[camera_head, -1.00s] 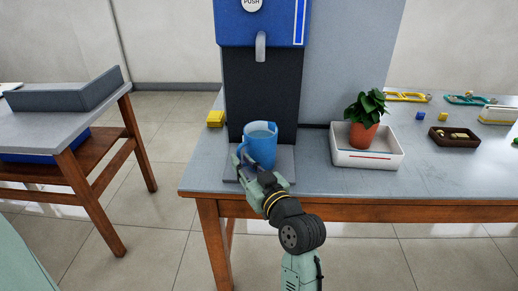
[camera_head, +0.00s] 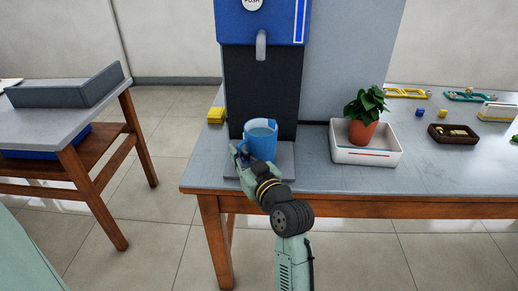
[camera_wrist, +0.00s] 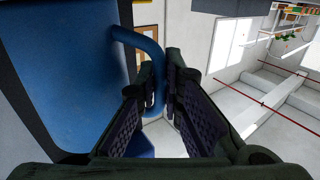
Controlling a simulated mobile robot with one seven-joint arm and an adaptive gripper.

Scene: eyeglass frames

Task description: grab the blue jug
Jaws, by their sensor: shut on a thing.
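The blue jug (camera_head: 262,142) stands upright on the grey base of the blue and black dispenser, below its spout, in the head view. Liquid shows inside its rim. My gripper (camera_head: 238,150) is at the jug's left front side. In the wrist view, the jug's blue wall (camera_wrist: 65,70) fills the left side, and its handle (camera_wrist: 152,55) runs down between the fingers. My gripper (camera_wrist: 162,90) is closed around this handle, with a finger on each side. The handle's lower part is partly hidden by the fingers.
The dispenser (camera_head: 262,85) rises behind the jug with its spout (camera_head: 261,45) above. A potted plant (camera_head: 364,118) stands in a white tray (camera_head: 345,155) to the right. A yellow block (camera_head: 216,115) lies left of the dispenser. Small items lie far right on the table (camera_head: 440,175).

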